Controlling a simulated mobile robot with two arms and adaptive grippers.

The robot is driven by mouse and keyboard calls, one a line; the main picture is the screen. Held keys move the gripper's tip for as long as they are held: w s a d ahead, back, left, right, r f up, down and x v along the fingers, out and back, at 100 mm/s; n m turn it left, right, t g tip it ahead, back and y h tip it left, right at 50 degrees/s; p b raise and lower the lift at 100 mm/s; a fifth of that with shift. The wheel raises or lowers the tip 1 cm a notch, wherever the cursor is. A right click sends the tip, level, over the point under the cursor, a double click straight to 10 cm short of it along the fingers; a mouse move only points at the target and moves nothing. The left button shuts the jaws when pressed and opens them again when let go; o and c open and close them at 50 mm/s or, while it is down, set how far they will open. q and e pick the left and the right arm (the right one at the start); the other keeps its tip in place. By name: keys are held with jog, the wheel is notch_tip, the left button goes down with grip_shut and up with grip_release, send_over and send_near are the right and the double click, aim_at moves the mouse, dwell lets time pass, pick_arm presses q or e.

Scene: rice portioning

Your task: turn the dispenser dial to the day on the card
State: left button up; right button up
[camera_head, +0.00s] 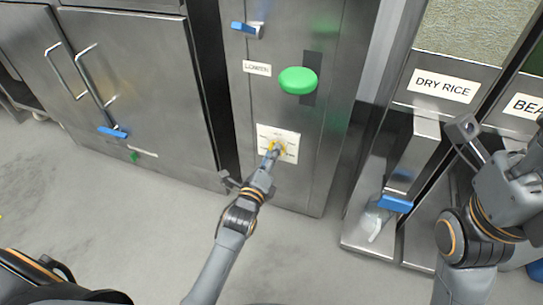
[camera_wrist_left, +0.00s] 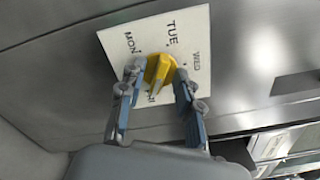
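The yellow dispenser dial (camera_wrist_left: 158,72) sits on a white plate (camera_wrist_left: 198,30) with day labels. In the left wrist view TUE, MON and WED are readable; another label below the dial is mostly hidden. In the head view the left gripper (camera_head: 273,150) covers most of the dial, and the plate (camera_head: 291,139) is on the steel cabinet front. I cannot tell which day the dial points to. No card with a chosen day is readable. My right gripper (camera_head: 466,132) is partly visible at the right; its opening is unclear.
A green round button (camera_head: 298,80) and a blue-handled lever (camera_head: 245,28) are above the plate. A steel cabinet (camera_head: 140,80) stands at left. The DRY RICE dispenser (camera_head: 443,85) with a blue handle (camera_head: 395,203) stands at right. The grey floor in front is clear.

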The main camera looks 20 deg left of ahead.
pick_arm(q)
grip_shut()
